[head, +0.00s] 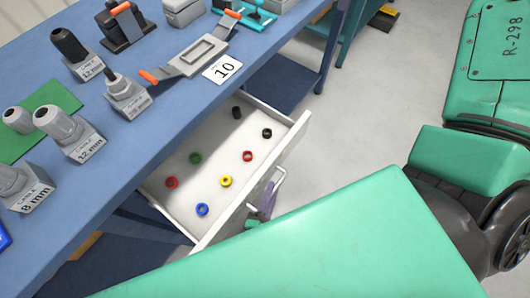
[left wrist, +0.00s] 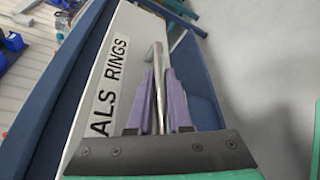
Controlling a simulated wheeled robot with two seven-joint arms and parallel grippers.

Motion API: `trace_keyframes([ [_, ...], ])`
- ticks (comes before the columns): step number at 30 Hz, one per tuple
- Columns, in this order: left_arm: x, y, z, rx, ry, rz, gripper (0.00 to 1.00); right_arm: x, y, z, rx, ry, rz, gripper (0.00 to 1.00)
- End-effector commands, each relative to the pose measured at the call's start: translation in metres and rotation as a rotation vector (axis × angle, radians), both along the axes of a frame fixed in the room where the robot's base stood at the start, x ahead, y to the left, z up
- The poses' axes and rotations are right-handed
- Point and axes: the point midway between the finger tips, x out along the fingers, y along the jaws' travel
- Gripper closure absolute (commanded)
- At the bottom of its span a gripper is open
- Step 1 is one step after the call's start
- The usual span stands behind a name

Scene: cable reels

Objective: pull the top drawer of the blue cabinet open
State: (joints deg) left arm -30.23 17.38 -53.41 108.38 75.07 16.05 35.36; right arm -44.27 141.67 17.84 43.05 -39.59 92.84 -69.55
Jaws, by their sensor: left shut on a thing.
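The top drawer (head: 215,190) of the blue cabinet stands out from under the blue worktop in the head view, its white inside showing. Its metal bar handle (head: 279,180) is on the front face. My left gripper (head: 264,211) is at this handle, mostly hidden behind my green arm. In the left wrist view the purple fingers of my left gripper (left wrist: 158,98) lie on both sides of the handle bar (left wrist: 157,72), shut on it. The drawer front (left wrist: 112,75) carries a label reading "ALS RINGS", partly cut off. My right gripper is not in view.
Several coloured rings, among them a yellow ring (head: 226,181) and a blue ring (head: 202,209), lie in the drawer. Cable fittings and tools stand on the blue worktop (head: 170,120), with a "10" card (head: 222,69). Grey floor (head: 350,125) beyond the drawer is clear.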

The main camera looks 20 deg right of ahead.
Motion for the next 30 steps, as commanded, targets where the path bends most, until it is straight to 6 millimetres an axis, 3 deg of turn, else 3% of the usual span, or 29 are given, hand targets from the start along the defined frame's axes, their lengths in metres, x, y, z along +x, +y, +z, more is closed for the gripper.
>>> trace_keyframes([
  [9,-0.002,0.000,-0.002,0.001,0.004,-0.003,1.00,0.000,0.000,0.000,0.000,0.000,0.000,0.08],
  [10,-0.002,0.000,-0.002,0.001,0.004,-0.003,0.75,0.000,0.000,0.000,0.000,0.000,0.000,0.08],
  [12,-0.002,0.000,-0.002,0.001,0.004,-0.003,0.53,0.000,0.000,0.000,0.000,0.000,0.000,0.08],
  [23,-0.005,0.003,0.000,0.002,0.002,-0.003,0.53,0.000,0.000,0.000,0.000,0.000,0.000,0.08],
  [30,-0.045,0.037,0.010,0.005,0.005,-0.007,0.53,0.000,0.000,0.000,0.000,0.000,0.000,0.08],
])
